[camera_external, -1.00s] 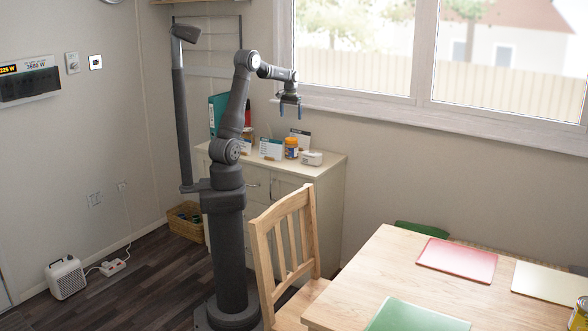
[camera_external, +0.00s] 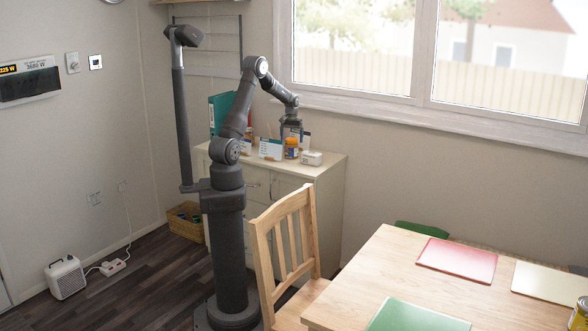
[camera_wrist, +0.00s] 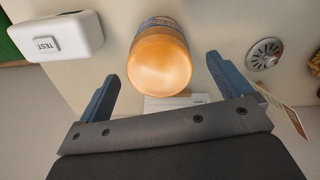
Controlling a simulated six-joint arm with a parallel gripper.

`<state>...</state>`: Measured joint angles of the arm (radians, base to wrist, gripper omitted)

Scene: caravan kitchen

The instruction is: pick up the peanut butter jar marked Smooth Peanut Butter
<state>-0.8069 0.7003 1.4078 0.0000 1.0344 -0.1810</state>
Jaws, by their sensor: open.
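An orange-capped jar (camera_external: 291,149) stands on top of the cream cabinet. In the wrist view the jar (camera_wrist: 160,62) is seen from above, its round orange lid toward me and a blue band at its far side. Its label text cannot be read. My gripper (camera_external: 291,136) is just above the jar in the external view. In the wrist view my gripper (camera_wrist: 163,75) is open, with one blue finger to each side of the jar's near part and gaps on both sides. The fingers do not appear to touch it.
A white box marked TEST (camera_wrist: 58,38) lies left of the jar in the wrist view; it is at the jar's right in the external view (camera_external: 311,158). A metal disc (camera_wrist: 264,54) and cards (camera_external: 270,149) are nearby. The window wall (camera_external: 355,135) is behind the cabinet.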

